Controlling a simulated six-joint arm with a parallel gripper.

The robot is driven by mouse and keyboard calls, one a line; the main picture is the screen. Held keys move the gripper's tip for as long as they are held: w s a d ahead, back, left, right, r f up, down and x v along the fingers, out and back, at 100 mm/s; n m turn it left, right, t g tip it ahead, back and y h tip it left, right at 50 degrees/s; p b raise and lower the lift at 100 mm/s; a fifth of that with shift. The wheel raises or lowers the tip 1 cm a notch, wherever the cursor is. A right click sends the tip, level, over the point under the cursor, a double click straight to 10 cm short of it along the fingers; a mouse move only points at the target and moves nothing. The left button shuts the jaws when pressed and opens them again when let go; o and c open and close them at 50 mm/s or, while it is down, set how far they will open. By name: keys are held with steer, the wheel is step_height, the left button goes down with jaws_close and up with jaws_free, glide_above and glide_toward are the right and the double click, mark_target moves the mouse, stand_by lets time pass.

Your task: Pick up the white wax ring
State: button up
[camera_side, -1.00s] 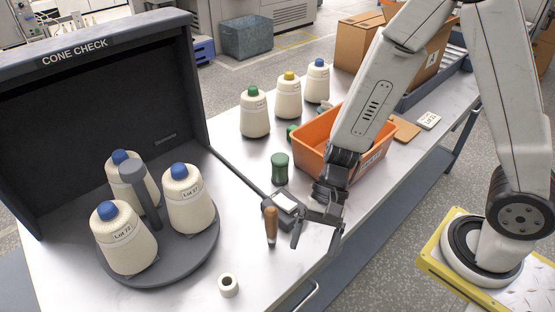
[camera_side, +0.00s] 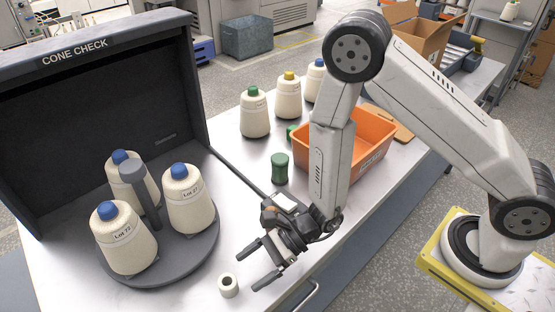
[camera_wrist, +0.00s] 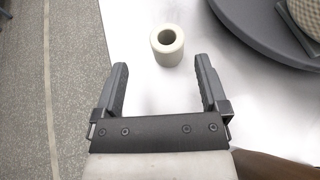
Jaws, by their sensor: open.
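The white wax ring (camera_side: 228,285) stands on the white table near its front edge, with its dark hole facing up. In the wrist view the ring (camera_wrist: 167,46) lies just beyond the fingertips, between their lines and nearer the right finger. My gripper (camera_side: 249,269) is open and empty, its fingers spread and pointing left toward the ring. In the wrist view my gripper (camera_wrist: 160,72) shows both dark fingers with bare table between them. The ring is apart from both fingers.
A grey turntable (camera_side: 187,262) with several cream cones stands left of the ring, inside the dark cone check booth (camera_side: 90,90). A green spool (camera_side: 280,168), an orange bin (camera_side: 372,140) and more cones stand farther back.

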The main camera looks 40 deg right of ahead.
mark_target(232, 281)
steer(key=shift+w+f+t, duration=0.15)
steer(key=shift+t, duration=0.15)
steer(key=shift+a, duration=0.15)
steer(key=shift+x, duration=1.2)
steer(key=shift+f, duration=0.1)
steer(key=shift+x, duration=2.55)
steer(key=shift+c, duration=0.2)
steer(key=c, duration=1.2)
